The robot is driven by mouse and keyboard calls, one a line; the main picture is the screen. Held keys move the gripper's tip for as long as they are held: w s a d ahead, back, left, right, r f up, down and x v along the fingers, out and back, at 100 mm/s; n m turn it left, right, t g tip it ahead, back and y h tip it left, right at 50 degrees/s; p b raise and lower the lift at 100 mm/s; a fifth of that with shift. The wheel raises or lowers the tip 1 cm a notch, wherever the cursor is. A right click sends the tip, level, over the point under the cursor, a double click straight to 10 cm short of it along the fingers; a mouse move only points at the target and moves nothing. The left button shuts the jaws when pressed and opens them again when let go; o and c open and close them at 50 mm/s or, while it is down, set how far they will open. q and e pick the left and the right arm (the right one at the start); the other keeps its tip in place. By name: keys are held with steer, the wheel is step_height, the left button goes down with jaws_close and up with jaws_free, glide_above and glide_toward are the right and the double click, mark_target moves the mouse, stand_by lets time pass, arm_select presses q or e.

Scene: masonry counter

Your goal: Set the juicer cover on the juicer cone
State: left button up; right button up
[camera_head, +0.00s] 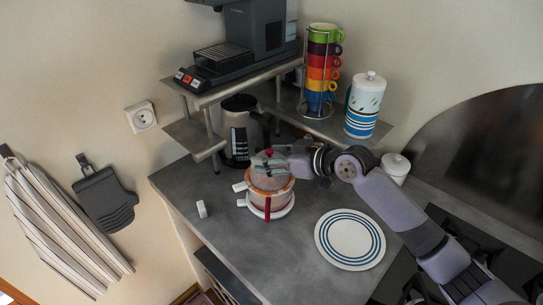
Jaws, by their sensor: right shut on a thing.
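The juicer (268,205), white with a red part at its front and a handle at the left, stands on the grey counter. The translucent juicer cover (270,169), with a dark red knob, is over the top of the juicer. My right gripper (281,153) reaches in from the right and is shut on the cover near its knob. The cone is hidden under the cover. I cannot tell whether the cover touches it or hangs just above. My left gripper is not in view.
A blue-striped plate (350,239) lies right of the juicer. A kettle (240,128) stands behind it, under a raised shelf with a coffee machine (245,45). A cup stand (324,70) and a canister (364,105) are at the back. A small white object (202,209) lies left.

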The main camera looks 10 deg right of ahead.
steer(key=shift+f, duration=0.15)
steer(key=o, duration=1.2)
steer(key=shift+o, duration=0.2)
steer(key=shift+r+p, duration=2.75)
steer(key=shift+r, duration=0.35)
steer(key=shift+f, duration=0.1)
